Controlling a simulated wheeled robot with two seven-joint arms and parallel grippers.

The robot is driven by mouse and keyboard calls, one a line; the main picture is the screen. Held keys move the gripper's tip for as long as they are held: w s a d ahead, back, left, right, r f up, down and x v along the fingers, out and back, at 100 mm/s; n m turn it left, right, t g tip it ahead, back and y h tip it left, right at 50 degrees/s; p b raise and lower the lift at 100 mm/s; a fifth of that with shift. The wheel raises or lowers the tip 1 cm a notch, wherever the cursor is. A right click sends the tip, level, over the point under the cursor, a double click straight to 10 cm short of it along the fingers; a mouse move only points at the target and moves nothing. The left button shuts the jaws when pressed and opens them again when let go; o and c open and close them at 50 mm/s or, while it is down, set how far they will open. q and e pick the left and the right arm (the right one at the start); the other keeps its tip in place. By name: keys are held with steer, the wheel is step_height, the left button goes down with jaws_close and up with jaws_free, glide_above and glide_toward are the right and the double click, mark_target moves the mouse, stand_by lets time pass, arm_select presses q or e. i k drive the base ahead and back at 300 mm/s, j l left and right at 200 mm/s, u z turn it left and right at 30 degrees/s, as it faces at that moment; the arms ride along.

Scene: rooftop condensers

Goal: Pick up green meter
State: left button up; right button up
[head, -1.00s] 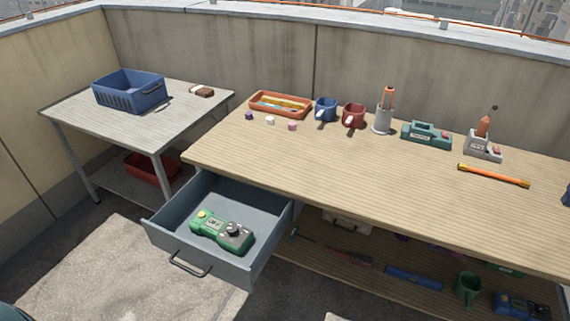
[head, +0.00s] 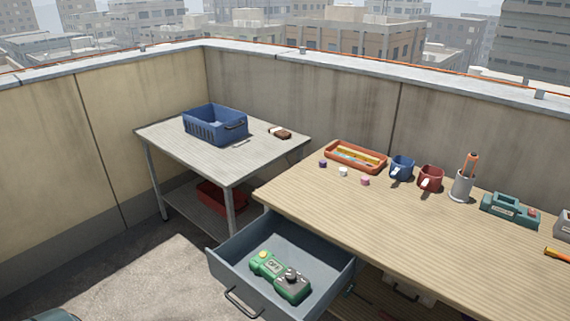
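The green meter (head: 280,276) lies in the open grey-blue drawer (head: 228,267) under the left end of the wooden workbench (head: 330,218). It has a dark grey end with a knob and a small yellow spot at its other end. The drawer is pulled out toward me, with a dark handle on its front. Neither of my grippers shows in the head view.
A metal side table (head: 172,142) at the left carries a blue basket (head: 214,125), with a red bin (head: 219,197) on its lower shelf. Floor is clear left of the drawer.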

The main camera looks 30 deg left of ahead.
mark_target(272, 269)
steer(key=j+u, duration=0.1)
steer(key=u, duration=0.35)
steer(key=j+u, duration=0.1)
steer(key=u, duration=0.75)
steer(key=i+j, duration=0.05)
